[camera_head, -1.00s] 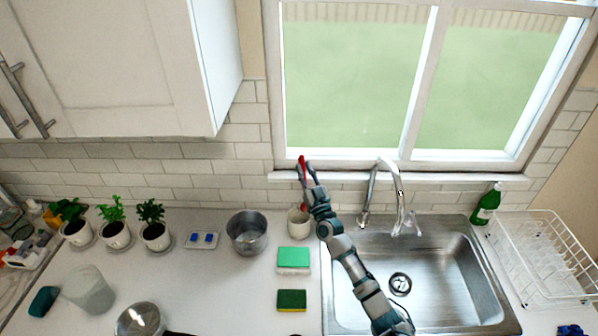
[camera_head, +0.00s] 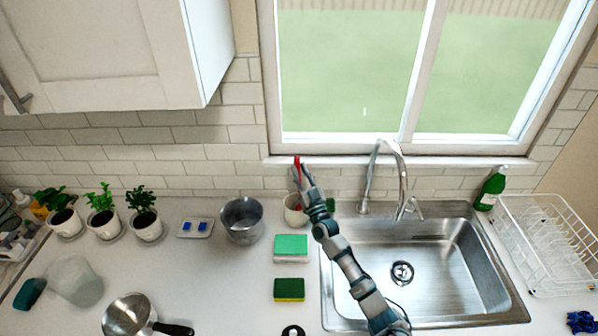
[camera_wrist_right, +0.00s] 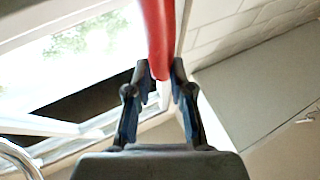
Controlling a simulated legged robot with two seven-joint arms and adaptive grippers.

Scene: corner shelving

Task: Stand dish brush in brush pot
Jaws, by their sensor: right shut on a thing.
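The red dish brush (camera_head: 297,165) is upright or nearly so behind the counter's middle, beside the window sill. My right gripper (camera_head: 302,178) is shut on it. In the right wrist view the red handle (camera_wrist_right: 158,35) runs up from between the two fingertips (camera_wrist_right: 159,78). The white brush pot (camera_head: 292,212) stands on the counter directly below the gripper, partly hidden by my arm. The brush's lower end is hidden, so I cannot tell how deep it is in the pot. My left gripper is not in view.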

